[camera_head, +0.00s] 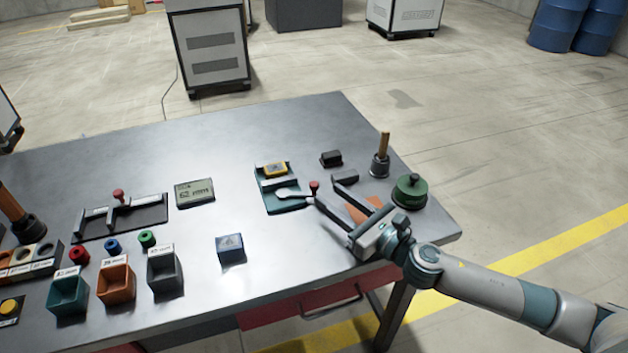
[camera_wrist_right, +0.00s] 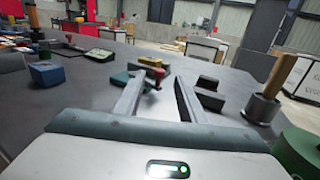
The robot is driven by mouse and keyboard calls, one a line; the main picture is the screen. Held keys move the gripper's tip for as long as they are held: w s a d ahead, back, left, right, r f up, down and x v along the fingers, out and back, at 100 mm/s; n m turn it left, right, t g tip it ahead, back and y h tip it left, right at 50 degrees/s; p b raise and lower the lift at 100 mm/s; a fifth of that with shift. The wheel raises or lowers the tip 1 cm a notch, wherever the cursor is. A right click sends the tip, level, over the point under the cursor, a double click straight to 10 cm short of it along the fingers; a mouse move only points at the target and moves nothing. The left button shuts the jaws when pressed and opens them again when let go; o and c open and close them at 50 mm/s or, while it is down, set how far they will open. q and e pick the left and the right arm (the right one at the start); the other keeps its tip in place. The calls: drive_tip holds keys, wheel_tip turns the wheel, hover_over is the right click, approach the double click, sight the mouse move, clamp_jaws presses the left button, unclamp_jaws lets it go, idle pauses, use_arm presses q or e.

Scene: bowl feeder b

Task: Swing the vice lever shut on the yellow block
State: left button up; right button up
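The teal vice (camera_head: 287,204) stands on the right half of the table. The yellow block (camera_head: 275,168) sits at its far end, between its jaws as far as I can tell. The pale lever (camera_head: 292,194) reaches right across the vice to an upright red knob (camera_head: 314,186). My right gripper (camera_head: 330,190) is open, low over the table just right of the vice, its fingers pointing at the knob. In the right wrist view the red knob (camera_wrist_right: 156,74) shows near the gap between the fingertips (camera_wrist_right: 157,85); contact cannot be told. My left gripper is not in view.
A black block (camera_head: 331,158), a wooden-handled tool (camera_head: 380,160) and a green round object (camera_head: 410,191) stand near the right gripper. A blue block (camera_head: 231,249), coloured bins (camera_head: 115,283) and another red-knobbed fixture (camera_head: 122,215) are left. The far table is clear.

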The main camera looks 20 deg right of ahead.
sight(317, 187)
drive_tip(key=shift+p+x, duration=0.55)
drive_tip(key=shift+x, duration=3)
clamp_jaws()
